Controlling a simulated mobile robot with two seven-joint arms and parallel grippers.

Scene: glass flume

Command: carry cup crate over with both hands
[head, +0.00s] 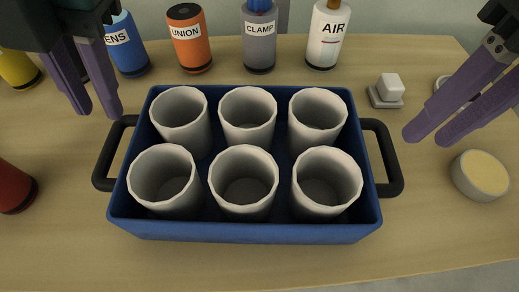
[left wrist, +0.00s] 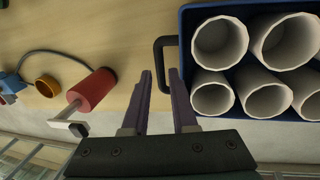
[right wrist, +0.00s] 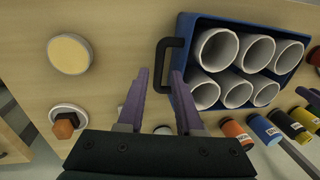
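The blue cup crate (head: 245,231) stands on the wooden table in the middle of the head view, holding several white cups (head: 244,182) in two rows. It has a black handle on its left end (head: 104,160) and another on its right end (head: 388,158). My left gripper (head: 98,112) is open and empty, above and behind the left handle; in the left wrist view (left wrist: 160,78) the handle lies just beyond its fingertips. My right gripper (head: 412,138) is open and empty, close to the right handle; in the right wrist view (right wrist: 160,76) the handle shows just beyond its fingertips.
Several labelled bottles, including a orange one (head: 190,40) and a white one (head: 327,36), stand behind the crate. A round yellow-topped tub (head: 480,175) is at the right. A red cylinder (head: 12,188) is at the left. A small white block (head: 388,88) sits behind the right handle.

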